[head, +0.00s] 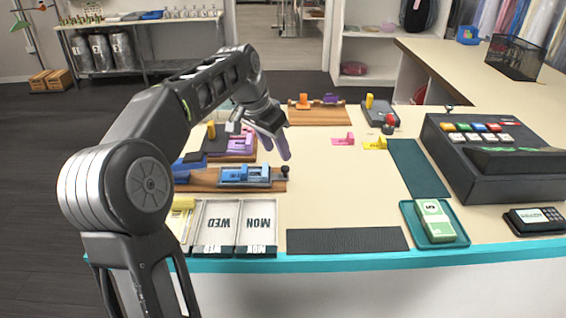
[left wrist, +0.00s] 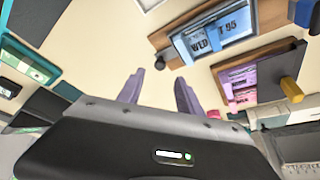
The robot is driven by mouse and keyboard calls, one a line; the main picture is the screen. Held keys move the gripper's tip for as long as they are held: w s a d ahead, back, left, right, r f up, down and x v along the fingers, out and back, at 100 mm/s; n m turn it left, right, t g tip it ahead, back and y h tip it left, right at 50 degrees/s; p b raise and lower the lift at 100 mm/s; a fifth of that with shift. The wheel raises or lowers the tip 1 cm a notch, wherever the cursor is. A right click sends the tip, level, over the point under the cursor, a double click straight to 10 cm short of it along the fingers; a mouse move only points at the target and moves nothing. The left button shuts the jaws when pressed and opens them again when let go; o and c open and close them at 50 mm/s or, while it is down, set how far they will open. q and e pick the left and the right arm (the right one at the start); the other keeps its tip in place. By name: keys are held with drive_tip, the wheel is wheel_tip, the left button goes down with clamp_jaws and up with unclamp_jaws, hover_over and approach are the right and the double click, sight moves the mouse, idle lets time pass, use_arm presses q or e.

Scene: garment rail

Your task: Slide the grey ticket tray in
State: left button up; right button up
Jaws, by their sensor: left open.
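A grey tray (head: 232,182) with blue tickets (head: 256,172) sits on a wooden base (head: 210,185) at the left of the counter. A black knob (head: 285,171) is at its right end. In the left wrist view the tray (left wrist: 177,44) holds a blue ticket (left wrist: 203,40) with printed letters, and the knob (left wrist: 160,63) shows near my fingertips. My left gripper (head: 279,153) is above the counter, just beyond the knob, pointing down. Its purple fingers (left wrist: 159,78) are apart with nothing between them. My right gripper is not in view.
A MON/WED tray (head: 235,225) stands in front, beside a dark mat (head: 345,240). A wooden board with purple tickets (head: 238,145) is behind the grey tray. A cash register (head: 495,155) and green box (head: 434,220) are right. The counter's middle is clear.

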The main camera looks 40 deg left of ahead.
sight(285, 167)
use_arm(q)
drive_tip(key=x, duration=0.7)
drive_tip(key=shift+r, duration=0.1)
drive_tip(key=shift+c, duration=0.3)
clamp_jaws()
idle(0.9)
